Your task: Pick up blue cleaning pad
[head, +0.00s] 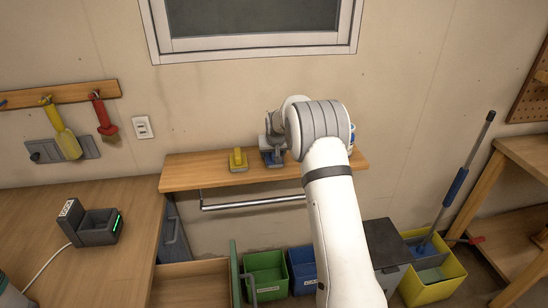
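A small blue object (281,159), which looks like the blue cleaning pad, shows on the wooden wall shelf below the window. It is small and partly hidden by my gripper. My gripper (272,153) is at the shelf, pointing down over the blue object. Whether its fingers are apart or closed on the object cannot be made out. A yellow pad-like block with a handle (237,160) stands on the shelf just left of my gripper. My arm hides much of the shelf's right part, where a bit of blue shows at the arm's right edge.
The wooden shelf (190,178) has a metal rail (250,203) under it. A wooden counter with a dark docking box (97,227) is at left. Green (265,289) and blue (301,283) bins stand below. A yellow bucket (447,285) with a mop is at right.

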